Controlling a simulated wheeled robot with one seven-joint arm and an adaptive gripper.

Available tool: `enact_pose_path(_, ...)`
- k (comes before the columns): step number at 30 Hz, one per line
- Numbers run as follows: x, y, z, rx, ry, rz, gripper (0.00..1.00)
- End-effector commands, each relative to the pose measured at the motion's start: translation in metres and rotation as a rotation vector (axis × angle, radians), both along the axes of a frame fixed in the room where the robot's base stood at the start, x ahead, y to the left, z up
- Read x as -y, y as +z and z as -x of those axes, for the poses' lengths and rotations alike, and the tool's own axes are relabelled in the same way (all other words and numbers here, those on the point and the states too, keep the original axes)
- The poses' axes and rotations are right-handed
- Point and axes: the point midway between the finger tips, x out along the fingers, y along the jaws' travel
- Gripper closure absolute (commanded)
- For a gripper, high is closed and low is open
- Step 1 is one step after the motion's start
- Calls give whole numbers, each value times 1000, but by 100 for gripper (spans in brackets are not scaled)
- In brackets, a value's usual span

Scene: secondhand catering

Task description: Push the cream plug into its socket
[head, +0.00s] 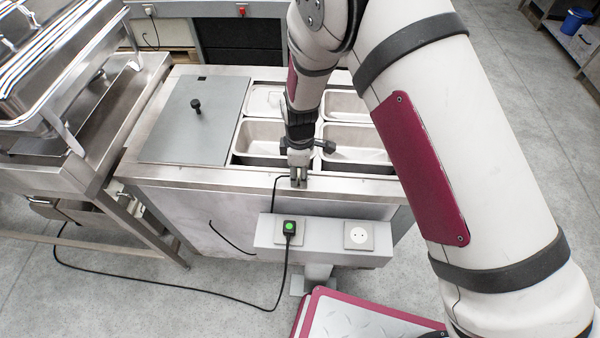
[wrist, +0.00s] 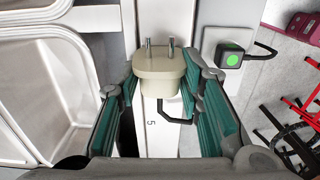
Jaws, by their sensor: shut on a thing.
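The cream plug (wrist: 158,66) is between my gripper's green-padded fingers in the wrist view, its two metal pins pointing toward the picture's top. My gripper (wrist: 160,88) is shut on it. In the head view my gripper (head: 299,172) hangs above the counter's front edge, behind the socket box and apart from it; the plug is hard to make out there. The empty white round socket (head: 359,236) is on the right of the grey box. A black plug with a green top (head: 289,228) sits in the left socket; it also shows in the wrist view (wrist: 231,60).
The grey socket box (head: 323,256) stands on a post before the steel counter (head: 165,172). Metal pans (head: 352,157) are sunk in the counter beside my gripper. A black cable (head: 180,291) runs over the floor from the black plug. A red-edged plate (head: 355,318) lies below.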

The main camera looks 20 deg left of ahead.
Motion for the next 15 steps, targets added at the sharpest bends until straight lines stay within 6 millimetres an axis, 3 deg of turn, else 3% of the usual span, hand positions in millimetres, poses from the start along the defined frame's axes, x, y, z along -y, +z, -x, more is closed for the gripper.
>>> enact_pose_path(11,0,35,-1,2,1,-1,91)
enact_pose_path(15,11,37,33,-2,3,0,91)
